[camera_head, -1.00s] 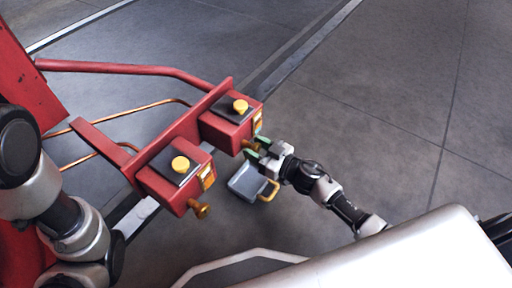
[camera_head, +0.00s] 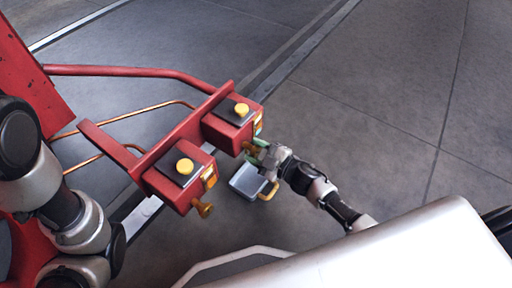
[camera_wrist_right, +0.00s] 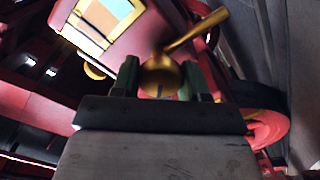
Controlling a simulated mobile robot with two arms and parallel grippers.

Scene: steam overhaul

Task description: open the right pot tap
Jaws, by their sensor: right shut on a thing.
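Two red pots sit on a red beam in the head view. The right pot (camera_head: 228,126) has a dark top plate with a yellow knob, and its brass tap (camera_head: 250,148) sticks out of the front. My right gripper (camera_head: 262,153) is at this tap, coming from the right. In the right wrist view its green-tipped fingers (camera_wrist_right: 161,78) are shut on the round brass part of the tap (camera_wrist_right: 160,72). A brass lever (camera_wrist_right: 200,30) slants up to the right from it. My left arm shows at the left, but its gripper is out of view.
The left pot (camera_head: 180,177) has its own brass tap (camera_head: 205,209). A grey tray with a yellow handle (camera_head: 248,181) is below the right tap, close to my right gripper. Copper pipes (camera_head: 125,117) run behind. Floor to the right is free.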

